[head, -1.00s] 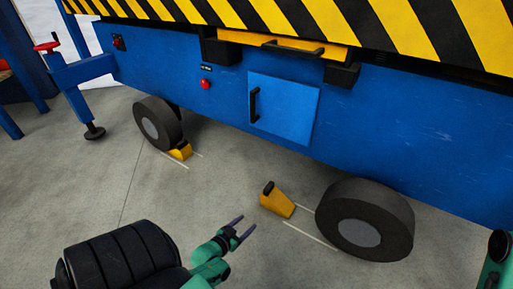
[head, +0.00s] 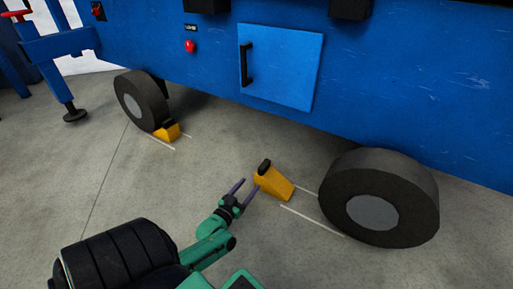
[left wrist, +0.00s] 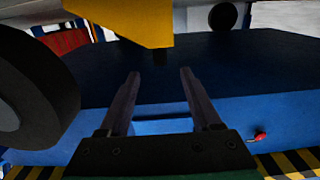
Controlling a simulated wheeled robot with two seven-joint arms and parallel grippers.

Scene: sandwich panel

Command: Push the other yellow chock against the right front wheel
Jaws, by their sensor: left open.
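The loose yellow chock (head: 273,184), a wedge with a black top piece, stands on the floor left of the right front wheel (head: 378,200), with a gap between them. The left wrist view, which is upside down, shows the chock (left wrist: 125,20) and the wheel (left wrist: 30,85). My left gripper (head: 247,185) is open and empty, its fingertips just left of the chock; whether they touch it I cannot tell. Its two fingers also show in the left wrist view (left wrist: 160,73). Another yellow chock (head: 167,132) sits against the left wheel (head: 142,100). My right gripper is out of view.
The blue machine body (head: 400,90) with a door and handle (head: 280,65) overhangs behind the chock. White lines (head: 312,221) mark the floor beside the wheel. A blue outrigger leg (head: 62,75) stands at the far left. The floor in front is clear.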

